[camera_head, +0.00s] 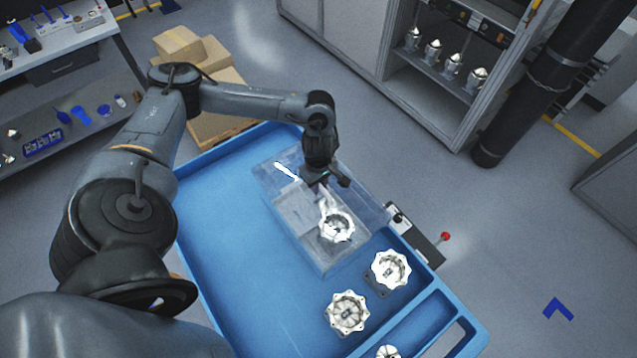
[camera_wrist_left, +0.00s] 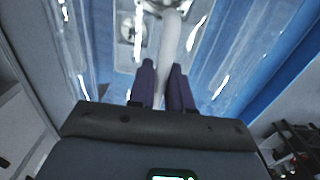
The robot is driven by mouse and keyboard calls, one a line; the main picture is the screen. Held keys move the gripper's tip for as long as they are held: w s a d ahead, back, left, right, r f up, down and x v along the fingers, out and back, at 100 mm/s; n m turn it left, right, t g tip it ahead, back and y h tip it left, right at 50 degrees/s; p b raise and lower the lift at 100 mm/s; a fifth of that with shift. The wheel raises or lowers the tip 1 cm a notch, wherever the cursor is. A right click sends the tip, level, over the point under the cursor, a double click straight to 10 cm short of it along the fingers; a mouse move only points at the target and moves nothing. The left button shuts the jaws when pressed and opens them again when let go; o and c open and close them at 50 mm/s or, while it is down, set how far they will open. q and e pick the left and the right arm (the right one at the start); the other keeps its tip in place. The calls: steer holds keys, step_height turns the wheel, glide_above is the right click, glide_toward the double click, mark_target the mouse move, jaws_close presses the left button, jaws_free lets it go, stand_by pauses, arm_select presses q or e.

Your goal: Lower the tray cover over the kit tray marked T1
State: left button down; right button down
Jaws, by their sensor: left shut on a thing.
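The clear tray cover (camera_head: 268,177) is a see-through box shape over the blue cart in the head view. My left gripper (camera_head: 326,181) is above it, shut on its pale handle. In the left wrist view, the handle (camera_wrist_left: 171,35) passes between the two dark fingers (camera_wrist_left: 164,68) of this gripper. A greyish kit tray (camera_head: 301,213) shows below and through the cover, with a silver housing (camera_head: 336,227) at its near end. I cannot read a T1 mark, nor tell whether the cover touches the tray. My right gripper is not in view.
The blue cart (camera_head: 215,235) has a raised rim and clear floor on its left. Two silver housings (camera_head: 390,269) (camera_head: 347,312) sit near its lower right. A small box with a red knob (camera_head: 445,236) is at the right rim. Cardboard boxes (camera_head: 180,43) stand behind.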

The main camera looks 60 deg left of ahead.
arm_select(q)
steer(key=shift+f+b, duration=1.75)
steer(key=shift+f, duration=0.4)
steer(key=shift+f+b, duration=0.45)
steer(key=shift+f, duration=0.15)
steer(key=shift+f+b, duration=0.5)
steer(key=shift+b, duration=0.15)
steer(key=c, duration=1)
jaws_free()
steer(key=shift+o, duration=0.2)
